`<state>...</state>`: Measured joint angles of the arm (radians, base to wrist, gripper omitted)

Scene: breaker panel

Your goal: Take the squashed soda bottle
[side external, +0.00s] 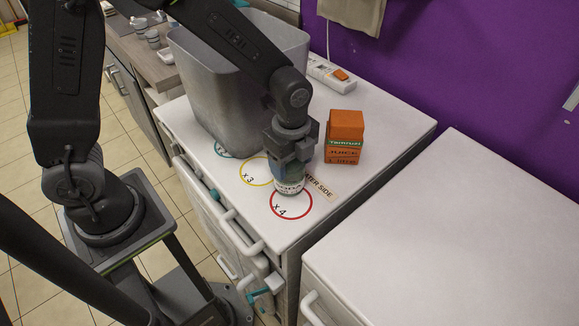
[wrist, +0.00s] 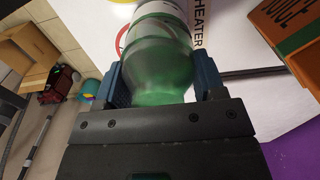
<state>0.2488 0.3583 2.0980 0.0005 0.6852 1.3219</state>
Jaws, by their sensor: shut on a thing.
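The squashed soda bottle is green and see-through with a pale label. In the wrist view the bottle (wrist: 155,60) sits between the two blue fingers of my gripper (wrist: 160,85), which is shut on it. In the side external view my gripper (side external: 290,165) points down over the red circle marked x4, and the lower part of the bottle (side external: 290,187) shows below the fingers. It stands at the red circle. I cannot tell whether its base touches the white top. The rest of the bottle is hidden by my gripper.
An orange juice carton (side external: 344,138) stands right of my gripper. A tall grey bin (side external: 215,95) stands behind left. A power strip (side external: 330,75) lies near the purple wall. The white cabinet top (side external: 375,165) is clear at the right, with a gap before another white cabinet (side external: 460,230).

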